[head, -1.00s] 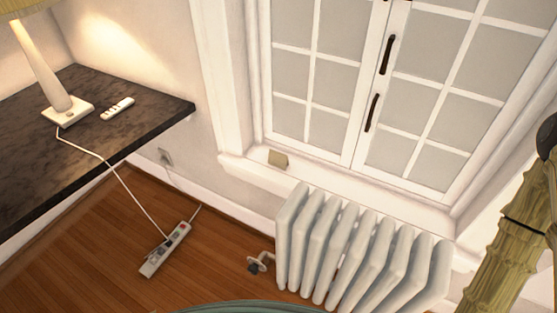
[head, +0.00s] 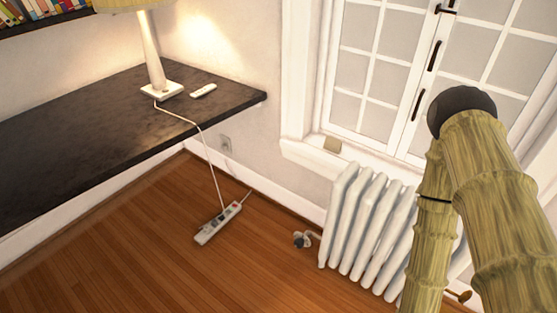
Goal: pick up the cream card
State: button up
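The cream card (head: 332,145) is a small beige piece on the white window sill, near the left end, close to the window frame. It seems to stand upright or lean back; at this size I cannot tell which. My gripper is not in view. Only links of my arm show at the right of the head view, in front of the window and radiator, apart from the card in the picture.
A white radiator (head: 366,222) stands under the sill. A dark shelf top (head: 90,125) at left bears a lamp (head: 154,60) and a white remote (head: 203,90). A power strip (head: 217,222) and its cord lie on the wooden floor, which is clear at lower left.

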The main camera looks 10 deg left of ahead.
aim_at(332, 144)
jog(key=u, duration=1.3)
jog(key=i, duration=1.05)
jog(key=z, duration=0.5)
jog(key=i, duration=0.85)
jog(key=z, duration=0.6)
